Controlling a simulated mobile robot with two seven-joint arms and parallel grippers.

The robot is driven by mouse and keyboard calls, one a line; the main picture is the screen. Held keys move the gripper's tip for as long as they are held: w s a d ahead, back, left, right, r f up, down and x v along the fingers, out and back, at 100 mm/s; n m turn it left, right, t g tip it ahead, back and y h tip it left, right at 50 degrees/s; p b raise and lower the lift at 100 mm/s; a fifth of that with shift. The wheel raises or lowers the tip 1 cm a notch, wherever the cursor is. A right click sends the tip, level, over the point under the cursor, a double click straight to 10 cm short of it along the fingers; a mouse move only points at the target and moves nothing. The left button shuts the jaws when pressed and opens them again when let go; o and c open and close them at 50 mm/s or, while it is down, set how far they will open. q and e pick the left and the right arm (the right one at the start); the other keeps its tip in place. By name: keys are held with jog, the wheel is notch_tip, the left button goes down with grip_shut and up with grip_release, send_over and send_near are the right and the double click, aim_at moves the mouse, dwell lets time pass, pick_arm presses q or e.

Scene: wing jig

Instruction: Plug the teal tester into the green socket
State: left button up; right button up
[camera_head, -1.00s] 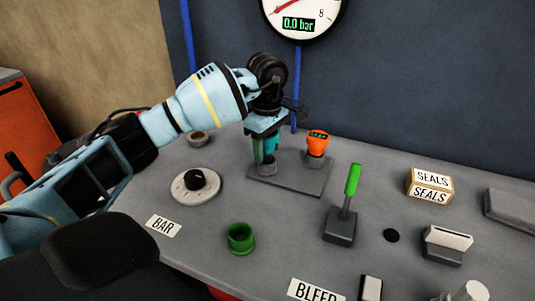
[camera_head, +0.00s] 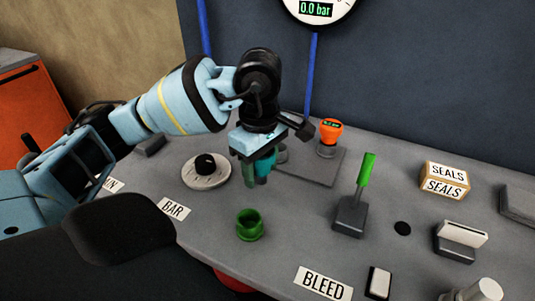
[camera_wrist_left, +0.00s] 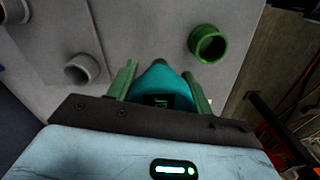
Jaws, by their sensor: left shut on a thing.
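My left gripper (camera_head: 257,180) is shut on the teal tester (camera_head: 264,166) and holds it above the bench, behind and slightly right of the green socket in the head view. In the left wrist view the teal tester (camera_wrist_left: 161,84) sits between the two green fingers, with a dark display facing the camera. The green socket (camera_head: 250,226) is an open, upright ring on the bench near the front edge. It also shows in the left wrist view (camera_wrist_left: 208,44), up and right of the tester, apart from it. The tester's lower end is partly hidden by the fingers.
An orange tester (camera_head: 330,132) stands on a grey base plate (camera_head: 322,169) at the back. A grey dial with a black knob (camera_head: 206,168) lies left of the gripper. A green-handled lever (camera_head: 360,186) stands right of the socket. A SEALS box (camera_head: 444,180) is farther right.

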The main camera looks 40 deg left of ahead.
aim_at(261, 167)
pick_arm(q)
jog(key=shift+s+d+r, duration=0.1)
jog(key=shift+s+d, duration=0.2)
jog(key=shift+s, duration=0.4)
jog(key=shift+r, duration=0.1)
pick_arm(e)
jog(key=shift+w, duration=0.1)
